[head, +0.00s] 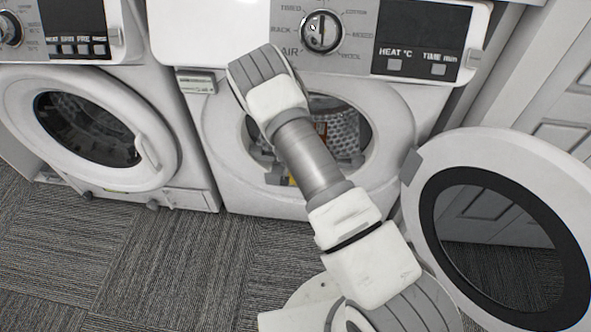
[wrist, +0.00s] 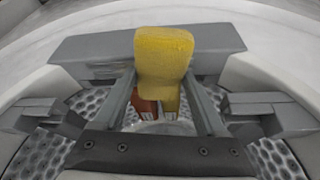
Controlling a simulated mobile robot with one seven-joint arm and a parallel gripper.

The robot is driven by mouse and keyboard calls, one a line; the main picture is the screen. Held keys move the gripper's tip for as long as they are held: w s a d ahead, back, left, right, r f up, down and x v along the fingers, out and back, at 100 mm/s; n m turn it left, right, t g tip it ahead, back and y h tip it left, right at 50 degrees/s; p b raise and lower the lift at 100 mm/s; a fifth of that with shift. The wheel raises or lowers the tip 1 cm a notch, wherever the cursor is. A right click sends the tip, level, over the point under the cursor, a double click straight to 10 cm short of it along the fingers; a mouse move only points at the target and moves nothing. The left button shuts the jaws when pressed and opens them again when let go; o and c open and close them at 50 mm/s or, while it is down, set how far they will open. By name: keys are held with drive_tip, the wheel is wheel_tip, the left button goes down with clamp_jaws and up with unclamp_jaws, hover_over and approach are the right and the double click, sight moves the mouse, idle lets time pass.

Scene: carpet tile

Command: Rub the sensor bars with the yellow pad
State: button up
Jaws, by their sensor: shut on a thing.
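The yellow pad (wrist: 164,52) is held between the two fingers of my gripper (wrist: 160,104), which is shut on it. Reddish-brown and yellow strips show under the pad, between the fingers. A long grey block (wrist: 215,42) lies behind the pad, just inside the white rim of the opening. The pad overlaps this block's middle; I cannot tell whether they touch. A thin strip shows on its left part, perhaps a sensor bar (wrist: 100,66); the rest is hidden or unclear. In the head view only a sliver of yellow (head: 292,179) shows beside my arm, low in the opening.
The machine's round door (head: 428,240) stands open at the right. The perforated drum (head: 346,133) lies behind the opening, with a small orange-red patch inside. A second machine with its door (head: 150,150) closed stands at the left. Grey carpet (head: 150,265) is clear at lower left.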

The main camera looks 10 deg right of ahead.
drive_tip(key=shift+w+d+f, duration=0.15)
drive_tip(key=shift+w+d, duration=0.1)
drive_tip(key=shift+w, duration=0.4)
drive_tip(key=shift+w+d+f, duration=0.1)
drive_tip(key=shift+w+d, duration=0.1)
drive_tip(key=shift+w, duration=0.45)
drive_tip(key=shift+s+d, duration=0.3)
drive_tip(key=shift+d, duration=0.45)
drive_tip(key=shift+s+d, duration=0.3)
drive_tip(key=shift+d, duration=0.45)
drive_tip(key=shift+s+a+r, duration=0.15)
drive_tip(key=shift+s+a, duration=0.1)
drive_tip(key=shift+s, duration=0.2)
drive_tip(key=shift+s+a+r, duration=0.1)
drive_tip(key=shift+s+a, duration=0.1)
drive_tip(key=shift+s, duration=0.25)
drive_tip(key=shift+w+d+r, duration=0.1)
drive_tip(key=shift+w+d, duration=0.1)
drive_tip(key=shift+w, duration=0.4)
drive_tip(key=shift+w+d+r, duration=0.1)
drive_tip(key=shift+w+d, duration=0.05)
drive_tip(key=shift+w, duration=0.4)
drive_tip(key=shift+r, duration=0.1)
drive_tip(key=shift+r+p, duration=1.9)
drive_tip(key=shift+r, duration=1.05)
